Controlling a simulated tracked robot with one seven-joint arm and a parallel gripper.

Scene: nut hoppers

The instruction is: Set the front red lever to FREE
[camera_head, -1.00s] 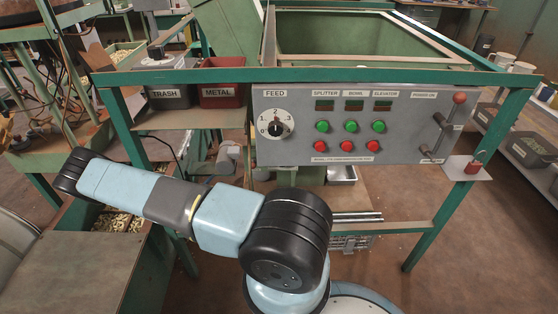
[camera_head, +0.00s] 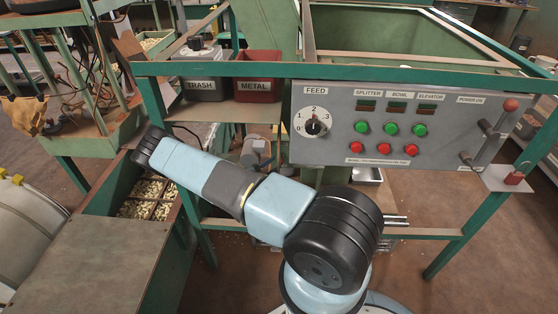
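A lever with a red knob (camera_head: 511,104) sits at the right end of the grey control panel, beside the "POWER ON" label. Its dark arm slants down and left from the knob. A small red piece (camera_head: 515,178) stands on a grey plate at the frame's right leg; I cannot tell whether it is a lever or a lock. No FREE marking is readable. My blue and black arm crosses the lower middle, left of and below the panel.
The grey panel (camera_head: 340,150) holds a FEED dial (camera_head: 314,127) and green and red buttons, under a green frame rail (camera_head: 350,69). TRASH (camera_head: 203,92) and METAL (camera_head: 258,88) bins stand left. A nut-filled compartment box (camera_head: 172,190) is lower left. Floor shows at lower right.

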